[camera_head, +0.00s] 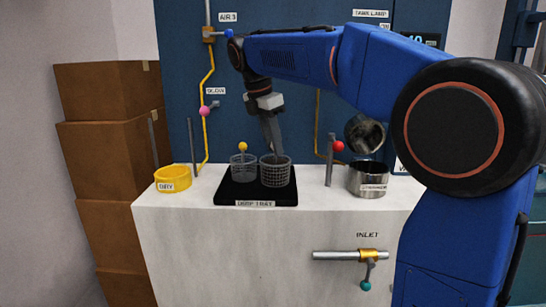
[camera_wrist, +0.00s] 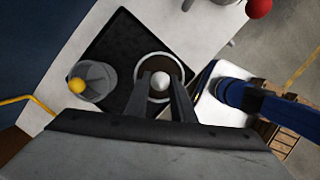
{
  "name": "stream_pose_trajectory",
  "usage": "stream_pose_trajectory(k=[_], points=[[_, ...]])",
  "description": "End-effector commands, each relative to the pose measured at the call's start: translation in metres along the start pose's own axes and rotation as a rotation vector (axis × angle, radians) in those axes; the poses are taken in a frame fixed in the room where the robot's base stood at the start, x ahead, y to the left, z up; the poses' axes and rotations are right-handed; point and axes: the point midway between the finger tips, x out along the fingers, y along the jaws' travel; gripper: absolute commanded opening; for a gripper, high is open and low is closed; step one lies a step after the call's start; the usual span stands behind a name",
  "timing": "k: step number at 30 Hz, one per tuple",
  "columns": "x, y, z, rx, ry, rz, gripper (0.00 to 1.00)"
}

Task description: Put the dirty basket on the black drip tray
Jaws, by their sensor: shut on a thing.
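The black drip tray (camera_head: 229,198) lies on the white counter and shows in the wrist view (camera_wrist: 119,42). The dirty basket (camera_head: 275,173), a dark mesh cup with a brown inside, is over the right part of the tray, upright, seemingly resting on it. My gripper (camera_head: 274,150) reaches down into it, and in the wrist view my fingers (camera_wrist: 161,86) are shut on its pale round knob (camera_wrist: 160,80). A second, paler basket (camera_head: 243,168) with a yellow knob (camera_head: 242,146) stands on the tray's left part, close beside it.
A yellow ring-shaped holder (camera_head: 173,180) labelled DIRTY is at the counter's left, seemingly empty. A metal pot (camera_head: 368,181) stands at the right, with a tilted metal cup (camera_head: 365,134) above it. Thin posts and a red knob (camera_head: 338,146) rise from the counter. The tray's front strip is bare.

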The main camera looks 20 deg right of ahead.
Motion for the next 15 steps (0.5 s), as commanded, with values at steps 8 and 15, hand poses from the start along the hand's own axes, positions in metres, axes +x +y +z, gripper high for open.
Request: stream_pose_trajectory(k=[8,15], points=[[0.033,-0.001,-0.009,0.0,0.0,-0.001,0.0],[0.035,-0.001,-0.01,0.0,0.0,0.0,0.0]])
